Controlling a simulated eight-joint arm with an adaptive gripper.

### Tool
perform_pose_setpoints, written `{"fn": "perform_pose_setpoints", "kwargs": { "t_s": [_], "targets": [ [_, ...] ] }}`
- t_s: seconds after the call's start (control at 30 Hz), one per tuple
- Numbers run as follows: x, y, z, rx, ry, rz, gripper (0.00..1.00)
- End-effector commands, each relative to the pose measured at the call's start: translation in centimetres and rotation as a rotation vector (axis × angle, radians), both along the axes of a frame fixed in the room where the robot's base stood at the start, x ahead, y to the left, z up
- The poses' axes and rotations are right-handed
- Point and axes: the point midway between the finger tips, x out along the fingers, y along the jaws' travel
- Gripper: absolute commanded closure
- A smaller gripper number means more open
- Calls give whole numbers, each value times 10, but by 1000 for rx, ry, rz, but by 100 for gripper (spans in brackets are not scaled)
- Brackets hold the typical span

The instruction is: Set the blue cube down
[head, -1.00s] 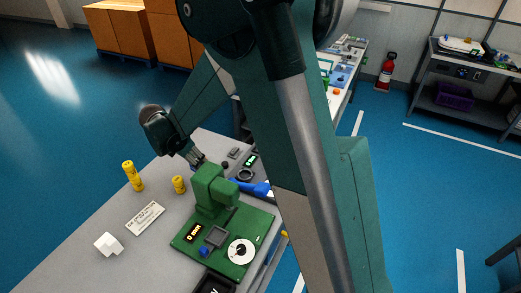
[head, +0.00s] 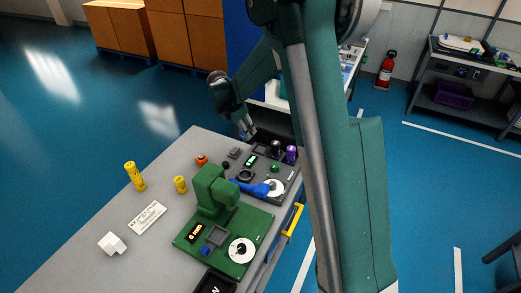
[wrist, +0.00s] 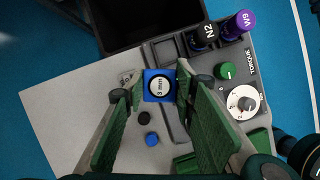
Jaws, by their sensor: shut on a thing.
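The blue cube (wrist: 150,77), with a round white "3 mm" label on its face, is between my fingertips in the wrist view. My gripper (wrist: 162,88) is shut on it. In the head view my gripper (head: 246,132) is above the far end of the grey table (head: 85,262), near the dark torque station (head: 262,192). The cube cannot be made out in the head view. In the wrist view the station's grey top is behind the cube; the gap below it cannot be told.
Yellow cylinders (head: 135,176), a white block (head: 112,244) and a label plate (head: 148,217) are at left. Black (wrist: 203,36) and purple (wrist: 239,24) knobs rise beside the station's dial (wrist: 243,102).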

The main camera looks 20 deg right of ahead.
Motion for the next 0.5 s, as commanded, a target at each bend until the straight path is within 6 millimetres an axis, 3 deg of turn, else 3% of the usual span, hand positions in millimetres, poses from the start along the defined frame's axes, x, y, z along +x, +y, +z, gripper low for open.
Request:
{"fn": "perform_pose_setpoints", "kwargs": {
  "t_s": [0.03,0.2,0.5],
  "targets": [
    [4,-15,2,0,0,-12,86],
    [12,-51,5,-1,-1,-35,86],
    [17,-75,7,-2,0,-49,86]
  ]
}}
